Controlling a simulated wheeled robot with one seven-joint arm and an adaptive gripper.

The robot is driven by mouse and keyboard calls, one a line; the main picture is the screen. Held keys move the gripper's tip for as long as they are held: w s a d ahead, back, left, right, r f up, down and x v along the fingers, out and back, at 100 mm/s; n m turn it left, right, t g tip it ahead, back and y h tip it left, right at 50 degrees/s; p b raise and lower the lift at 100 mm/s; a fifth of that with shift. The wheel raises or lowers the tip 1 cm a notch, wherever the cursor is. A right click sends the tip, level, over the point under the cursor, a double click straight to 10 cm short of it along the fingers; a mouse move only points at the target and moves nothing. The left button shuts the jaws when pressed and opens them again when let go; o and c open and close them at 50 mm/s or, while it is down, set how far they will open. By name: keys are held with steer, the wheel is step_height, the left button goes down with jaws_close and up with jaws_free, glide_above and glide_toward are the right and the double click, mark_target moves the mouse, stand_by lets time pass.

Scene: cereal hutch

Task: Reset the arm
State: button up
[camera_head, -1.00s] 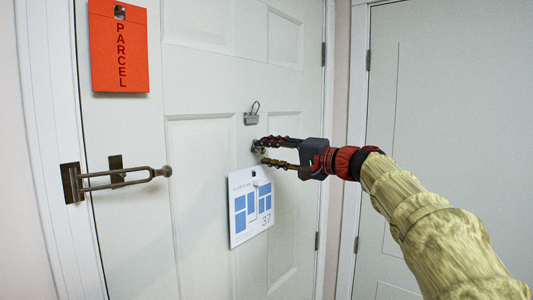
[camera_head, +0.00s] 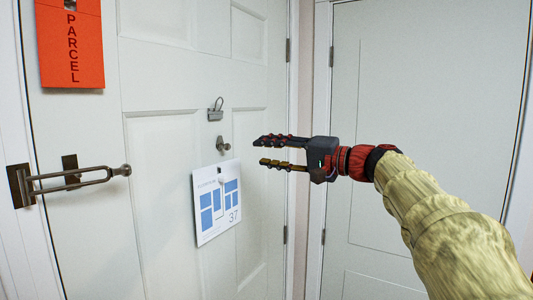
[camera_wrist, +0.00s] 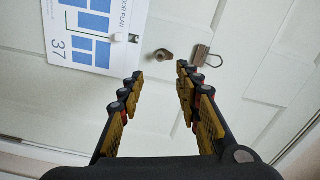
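My gripper (camera_head: 262,151) is open and empty in front of the white door (camera_head: 165,150), its fingers pointing left toward it. It is apart from the small metal knob (camera_head: 222,144) on the door. In the wrist view my open fingers (camera_wrist: 157,85) frame the space below the knob (camera_wrist: 163,55), with nothing between them. My arm reaches in from the lower right in the head view.
A floor plan card (camera_head: 217,203) marked 37 hangs below the knob, and a metal clip or padlock (camera_head: 215,110) hangs above it. A bar latch (camera_head: 70,180) and an orange PARCEL envelope (camera_head: 71,45) are at left. A second white door (camera_head: 430,100) stands right.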

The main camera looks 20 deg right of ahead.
step_height(320, 180, down, 16)
steer(key=s+d+m+g+h, duration=0.1)
steer(key=d+m+g+h, duration=0.1)
steer(key=d+g+h, duration=0.15)
steer(key=s+a+f+n+g+h, duration=0.1)
steer(key=s+a+f+g+h, duration=0.2)
steer(key=s+f, duration=0.55)
steer(key=s+a+f+n+g+h+p, duration=0.1)
steer(key=s+a+f+n+g+h, duration=0.15)
steer(key=s+f, duration=0.6)
steer(key=s+a+f+n+g+h, duration=0.1)
steer(key=s+a+f+n+h, duration=0.15)
steer(key=s+f, duration=0.6)
steer(key=s+a+r+n+t, duration=0.1)
steer(key=s+a+r+n, duration=0.1)
steer(key=s, duration=0.4)
steer(key=shift+a+n+y+p, duration=0.3)
steer(key=shift+a+n+y, duration=0.15)
steer(key=shift+a+n, duration=0.5)
